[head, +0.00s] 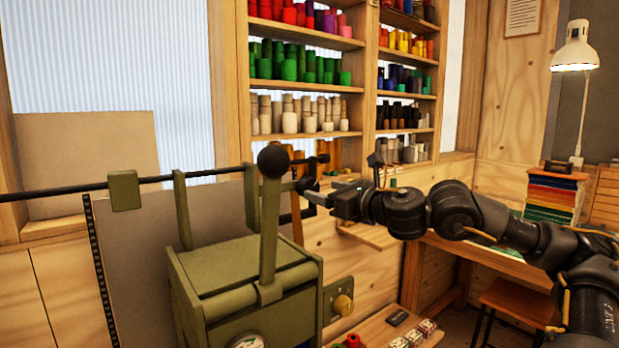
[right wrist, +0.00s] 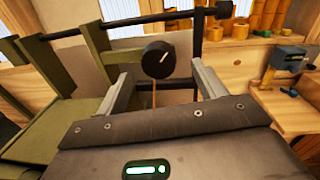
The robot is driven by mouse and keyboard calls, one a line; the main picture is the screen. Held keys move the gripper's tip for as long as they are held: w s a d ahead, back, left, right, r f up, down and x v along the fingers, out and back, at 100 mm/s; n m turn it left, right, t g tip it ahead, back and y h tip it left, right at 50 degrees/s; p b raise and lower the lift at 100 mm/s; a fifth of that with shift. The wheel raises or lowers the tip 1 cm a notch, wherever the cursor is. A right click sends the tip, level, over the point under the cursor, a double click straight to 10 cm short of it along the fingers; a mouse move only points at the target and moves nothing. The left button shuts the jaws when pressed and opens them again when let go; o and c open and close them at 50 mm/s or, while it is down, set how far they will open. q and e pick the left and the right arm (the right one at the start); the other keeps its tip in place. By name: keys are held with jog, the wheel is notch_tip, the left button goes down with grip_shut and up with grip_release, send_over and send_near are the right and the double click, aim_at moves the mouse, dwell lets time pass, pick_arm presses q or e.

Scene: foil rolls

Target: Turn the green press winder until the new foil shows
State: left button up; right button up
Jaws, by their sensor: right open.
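The green press (head: 245,285) stands left of centre in the head view, with an upright lever topped by a black ball (head: 273,160). A black shaft (head: 60,191) runs across it to a cranked end at the right. In the right wrist view the knob (right wrist: 157,59), with a white mark, lies between and just beyond the fingertips. My right gripper (head: 316,192) is open around or just short of it; contact cannot be told. It also shows in the wrist view (right wrist: 160,84). My left gripper is out of view.
Shelves (head: 305,88) of coloured rolls stand behind the press. A brass knob (head: 343,305) sticks out at its right side. A workbench (head: 480,256) with a lamp (head: 577,48) and a stack of coloured sheets (head: 552,195) is at the right.

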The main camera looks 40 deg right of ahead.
aim_at(313, 187)
jog(key=w+p, duration=0.1)
jog(key=w, duration=0.2)
jog(key=shift+w+r+p, duration=0.15)
jog(key=shift+w+p, duration=0.55)
jog(key=shift+w, duration=0.7)
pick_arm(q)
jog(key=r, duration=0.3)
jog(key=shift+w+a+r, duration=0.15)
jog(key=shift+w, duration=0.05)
pick_arm(e)
jog(key=shift+c, duration=0.3)
jog(key=c, duration=0.9)
jog(key=shift+f+m+b, duration=0.3)
jog(key=shift+m+b, duration=0.4)
jog(key=shift+m, duration=0.3)
jog(key=shift+d+m+b, duration=0.1)
jog(key=shift+m+b, duration=0.2)
jog(key=shift+m, duration=0.9)
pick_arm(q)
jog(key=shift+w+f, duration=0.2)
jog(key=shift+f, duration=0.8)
pick_arm(e)
jog(key=shift+r+m, duration=0.15)
jog(key=shift+m, duration=0.25)
